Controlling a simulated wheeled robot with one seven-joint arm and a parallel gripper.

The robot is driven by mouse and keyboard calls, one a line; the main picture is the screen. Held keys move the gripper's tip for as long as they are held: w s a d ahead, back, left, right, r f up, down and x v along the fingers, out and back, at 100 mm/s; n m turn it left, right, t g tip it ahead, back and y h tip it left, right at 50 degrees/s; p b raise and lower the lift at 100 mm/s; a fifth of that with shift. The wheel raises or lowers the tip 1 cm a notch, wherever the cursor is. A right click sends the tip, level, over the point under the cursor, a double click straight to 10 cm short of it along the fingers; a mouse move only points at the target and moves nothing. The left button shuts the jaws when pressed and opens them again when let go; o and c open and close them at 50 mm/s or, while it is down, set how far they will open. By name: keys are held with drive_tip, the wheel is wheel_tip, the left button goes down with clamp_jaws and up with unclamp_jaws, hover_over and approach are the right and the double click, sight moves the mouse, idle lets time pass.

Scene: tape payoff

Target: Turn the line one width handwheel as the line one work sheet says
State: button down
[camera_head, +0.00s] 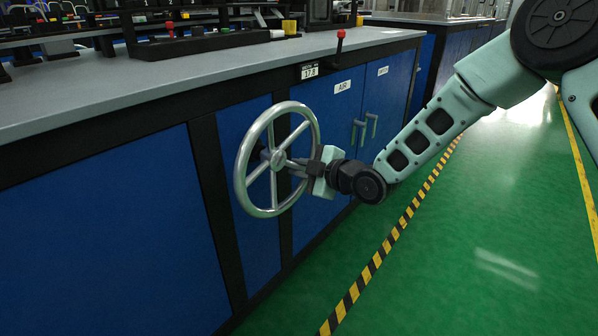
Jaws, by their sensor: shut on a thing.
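The handwheel (246,153) is a silvery spoked wheel on the blue cabinet front, left of centre in the head view. My gripper (299,165) comes in from the right and is shut at the wheel's right side, on what looks like the wheel's handle. The exact contact is partly hidden by my gripper's body. A small display (309,72) reading what looks like 17.8 sits under the counter edge, above and right of the wheel. No work sheet can be made out.
A grey counter (130,85) with equipment runs above the wheel. A red-knobbed lever (340,42) stands at its edge. Blue doors with grey handles (364,128) are right of the wheel. Green floor (460,240) with a striped yellow-black line (376,262) is open in front.

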drive_tip(key=n+b, duration=0.1)
drive_tip(key=r+n+b, duration=0.1)
drive_tip(key=r+t+b, duration=0.1)
drive_tip(key=shift+w+d+n+h, duration=0.3)
drive_tip(key=shift+w+d+n, duration=0.05)
drive_tip(key=shift+w+n, duration=0.05)
drive_tip(key=shift+w+d+r+n+t+b, duration=0.1)
drive_tip(key=shift+r+n+t+b, duration=0.2)
drive_tip(key=shift+r+n+b, duration=0.4)
drive_tip(key=shift+w+d+r+n+t+b, duration=0.1)
drive_tip(key=shift+r+n+t+b, duration=0.2)
drive_tip(key=shift+r+n+b, duration=0.4)
drive_tip(key=c, duration=1.5)
unclamp_jaws()
drive_tip(key=p+v, duration=0.4)
drive_tip(key=v, duration=1.3)
drive_tip(key=shift+s+r, duration=0.2)
drive_tip(key=shift+s, duration=0.05)
